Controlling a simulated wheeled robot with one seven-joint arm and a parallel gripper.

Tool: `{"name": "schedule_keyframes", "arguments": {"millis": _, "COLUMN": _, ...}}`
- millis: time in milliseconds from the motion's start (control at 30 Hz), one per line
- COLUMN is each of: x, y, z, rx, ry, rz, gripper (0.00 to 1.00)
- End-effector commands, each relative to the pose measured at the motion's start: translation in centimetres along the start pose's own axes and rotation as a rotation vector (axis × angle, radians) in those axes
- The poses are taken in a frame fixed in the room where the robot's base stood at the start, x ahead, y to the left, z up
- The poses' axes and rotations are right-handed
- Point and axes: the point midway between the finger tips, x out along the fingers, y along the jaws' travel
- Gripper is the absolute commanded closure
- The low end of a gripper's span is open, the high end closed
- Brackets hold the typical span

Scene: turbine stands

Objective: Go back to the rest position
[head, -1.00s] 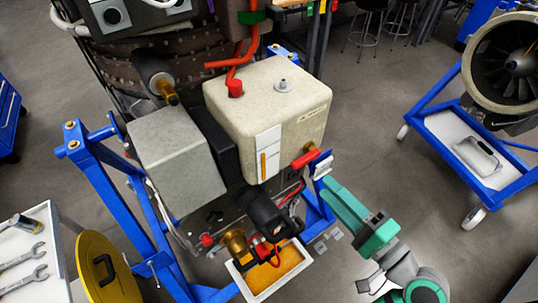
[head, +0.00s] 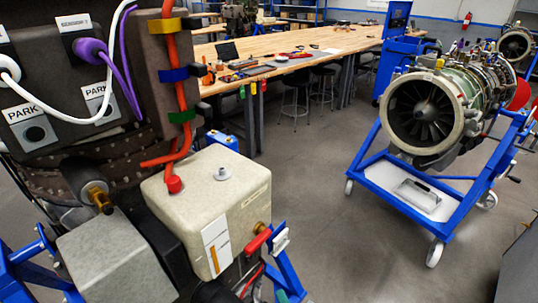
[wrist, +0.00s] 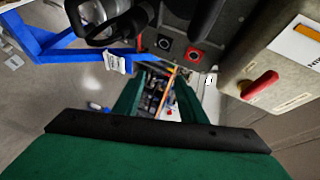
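In the wrist view my gripper (wrist: 158,98) shows its two green fingers apart, with a gap between them and nothing gripped. Its dark crossbar and green body fill the lower part of that view. The cream tank (head: 195,200) with the red handle stands on the engine in front of me. The red handle also shows in the wrist view (wrist: 262,84), to the right of my fingers and apart from them.
Close to my fingers are blue stand bars (wrist: 60,45) and a dark panel with red and black round fittings. A second engine (head: 425,110) sits on a blue wheeled stand (head: 375,165) at the right. A long workbench (head: 340,50) stands behind. The floor between is clear.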

Motion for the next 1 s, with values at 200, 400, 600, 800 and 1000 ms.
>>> {"name": "schedule_keyframes", "arguments": {"millis": 200, "x": -2.9, "y": 6.0, "z": 2.8, "rx": -0.176, "ry": 0.129, "rz": 0.15, "gripper": 0.62}}
{"name": "schedule_keyframes", "arguments": {"millis": 400, "x": -6.9, "y": 9.0, "z": 5.2, "rx": -0.406, "ry": 0.207, "rz": 0.258, "gripper": 0.62}}
{"name": "schedule_keyframes", "arguments": {"millis": 600, "x": -11.6, "y": 9.8, "z": 7.5, "rx": -0.677, "ry": 0.249, "rz": 0.331, "gripper": 0.62}}
{"name": "schedule_keyframes", "arguments": {"millis": 800, "x": -16.2, "y": 8.5, "z": 10.3, "rx": -0.968, "ry": 0.255, "rz": 0.349, "gripper": 0.62}}
{"name": "schedule_keyframes", "arguments": {"millis": 1000, "x": -19.4, "y": 6.2, "z": 12.8, "rx": -1.198, "ry": 0.242, "rz": 0.316, "gripper": 0.62}}
